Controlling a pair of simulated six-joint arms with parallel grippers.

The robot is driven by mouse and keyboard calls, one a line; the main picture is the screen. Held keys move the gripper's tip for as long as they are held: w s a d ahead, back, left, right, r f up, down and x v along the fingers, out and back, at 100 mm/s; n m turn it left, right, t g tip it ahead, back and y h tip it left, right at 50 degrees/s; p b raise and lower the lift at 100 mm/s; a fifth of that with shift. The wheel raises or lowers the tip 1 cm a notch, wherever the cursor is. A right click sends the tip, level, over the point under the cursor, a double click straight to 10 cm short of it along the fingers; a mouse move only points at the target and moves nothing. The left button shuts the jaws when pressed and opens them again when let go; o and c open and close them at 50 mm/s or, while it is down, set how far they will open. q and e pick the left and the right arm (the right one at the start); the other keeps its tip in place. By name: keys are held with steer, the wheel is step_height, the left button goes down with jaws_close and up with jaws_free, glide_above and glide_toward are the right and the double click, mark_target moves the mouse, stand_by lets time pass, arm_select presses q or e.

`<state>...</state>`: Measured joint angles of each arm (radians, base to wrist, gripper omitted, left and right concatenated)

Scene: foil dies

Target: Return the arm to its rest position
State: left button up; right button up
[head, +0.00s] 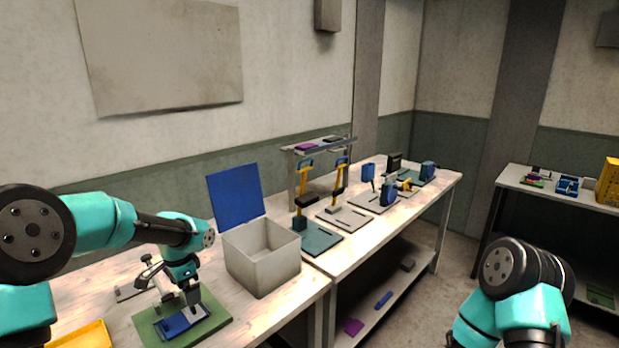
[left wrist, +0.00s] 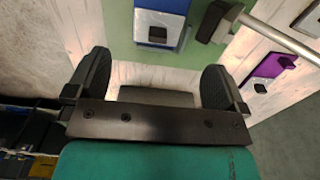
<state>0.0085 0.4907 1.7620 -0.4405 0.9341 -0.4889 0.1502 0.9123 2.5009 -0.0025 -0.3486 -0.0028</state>
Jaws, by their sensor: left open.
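My left gripper (head: 192,304) reaches down over a green base plate (head: 222,320) on the near table in the head view. A blue block (head: 176,326) lies on that plate, close to the fingertips. In the left wrist view the two dark fingers of my left gripper (left wrist: 155,80) stand wide apart with nothing seen between them. The blue block with a pale top (left wrist: 160,24) is beyond the fingers there. Whether the gripper touches anything is hard to tell. My right arm (head: 520,290) shows at the lower right, but its gripper is out of view.
An open grey box (head: 262,272) with a raised blue lid (head: 236,190) stands right of my left gripper. A metal lever fixture (head: 148,278) is just left of it. A yellow tray (head: 82,336) lies at the near edge. Several hand presses stand on the farther table (head: 335,262).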

mark_target(191, 313)
arm_select(q)
step_height(191, 313, down, 7)
steer(key=shift+r, duration=0.2)
steer(key=shift+r, duration=0.1)
stand_by(0.5)
